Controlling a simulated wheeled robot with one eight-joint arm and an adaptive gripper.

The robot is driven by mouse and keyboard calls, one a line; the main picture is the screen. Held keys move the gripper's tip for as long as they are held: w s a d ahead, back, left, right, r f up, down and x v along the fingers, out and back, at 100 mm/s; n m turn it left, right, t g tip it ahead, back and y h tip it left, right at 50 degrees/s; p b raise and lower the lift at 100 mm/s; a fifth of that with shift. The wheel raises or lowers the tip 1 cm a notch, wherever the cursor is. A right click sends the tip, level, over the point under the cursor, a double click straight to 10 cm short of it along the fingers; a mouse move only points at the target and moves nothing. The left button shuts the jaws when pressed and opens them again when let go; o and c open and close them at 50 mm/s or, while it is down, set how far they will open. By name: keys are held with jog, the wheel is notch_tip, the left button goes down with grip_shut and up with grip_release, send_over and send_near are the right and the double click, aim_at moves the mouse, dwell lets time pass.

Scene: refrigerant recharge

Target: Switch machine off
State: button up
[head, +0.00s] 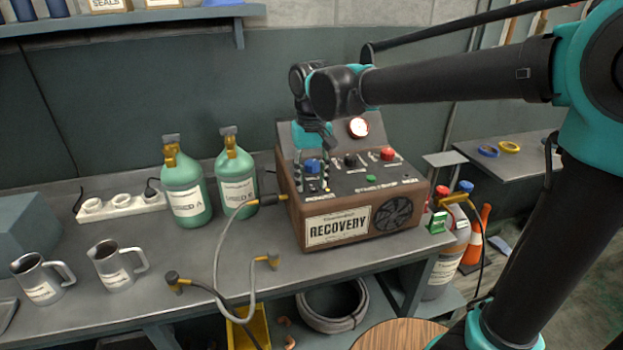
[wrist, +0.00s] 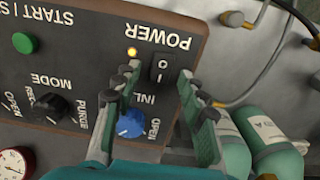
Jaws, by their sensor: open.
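The brown recovery machine (head: 338,222) stands on the workbench, its panel tilted up. In the wrist view its panel (wrist: 85,65) appears upside down. The black power switch (wrist: 162,66), marked O and I, sits under the POWER label, beside a lit amber lamp (wrist: 131,52). My gripper (wrist: 157,80) is open, its fingers on either side of the switch, with nothing held between them. I cannot tell whether a finger touches the switch. The blue inlet knob (wrist: 131,124) lies between the fingers, nearer the palm. In the head view my gripper (head: 313,180) is over the panel's left side.
A green start button (wrist: 24,43) and black mode knob (wrist: 48,108) are on the panel. A gauge (head: 358,127) stands behind it. Two green cylinders (head: 186,190) stand left of the machine. A grey hose (head: 217,265) crosses the bench. Two metal jugs (head: 115,268) stand at left.

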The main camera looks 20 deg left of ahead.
jog(key=shift+c, duration=0.2)
grip_shut()
jog(key=shift+s+d+t+y, duration=0.15)
jog(key=shift+s+t+y, duration=0.2)
jog(key=shift+t, duration=0.35)
jog(key=shift+t+y, duration=0.55)
jog(key=shift+t, duration=0.15)
jog(key=shift+o, duration=0.2)
grip_release()
jog(key=shift+r, duration=0.1)
